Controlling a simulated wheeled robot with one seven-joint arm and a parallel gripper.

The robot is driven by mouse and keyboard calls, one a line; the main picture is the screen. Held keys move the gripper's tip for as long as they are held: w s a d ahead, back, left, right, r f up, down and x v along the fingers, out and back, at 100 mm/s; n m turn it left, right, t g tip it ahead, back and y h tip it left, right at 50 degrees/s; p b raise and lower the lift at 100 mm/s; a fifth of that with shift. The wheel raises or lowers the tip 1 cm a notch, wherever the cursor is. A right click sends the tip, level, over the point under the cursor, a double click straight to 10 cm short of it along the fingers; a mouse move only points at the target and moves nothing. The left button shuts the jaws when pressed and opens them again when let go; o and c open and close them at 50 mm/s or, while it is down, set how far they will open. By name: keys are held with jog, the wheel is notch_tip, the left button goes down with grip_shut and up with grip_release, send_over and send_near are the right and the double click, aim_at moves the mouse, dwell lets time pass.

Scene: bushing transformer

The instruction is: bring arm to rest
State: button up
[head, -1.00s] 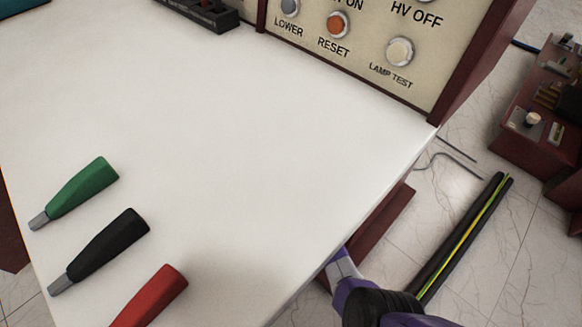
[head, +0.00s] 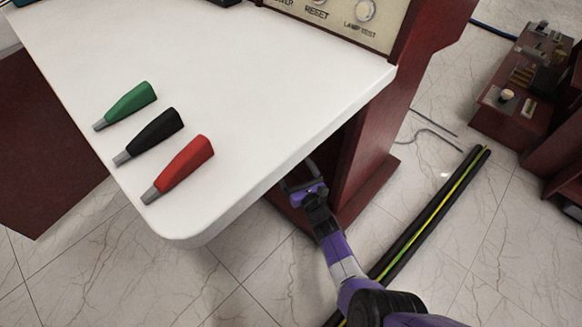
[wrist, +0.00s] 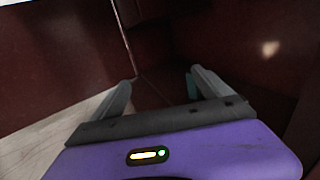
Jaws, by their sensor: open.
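My gripper (head: 301,177) is at the right edge of the white tabletop, below its level and in front of the dark red desk body. In the wrist view my gripper (wrist: 160,88) shows two grey fingers spread apart with nothing between them. Beyond the fingers are dark red panels and a strip of pale floor. My purple and grey arm reaches up to it from the bottom right of the head view.
The white tabletop (head: 230,60) holds a green probe (head: 132,101), a black probe (head: 156,134) and a red probe (head: 184,165). A control panel (head: 335,18) stands at the back. A black cable cover with a yellow-green stripe (head: 432,214) lies on the tiled floor.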

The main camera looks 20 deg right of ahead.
jog(key=shift+s, duration=0.3)
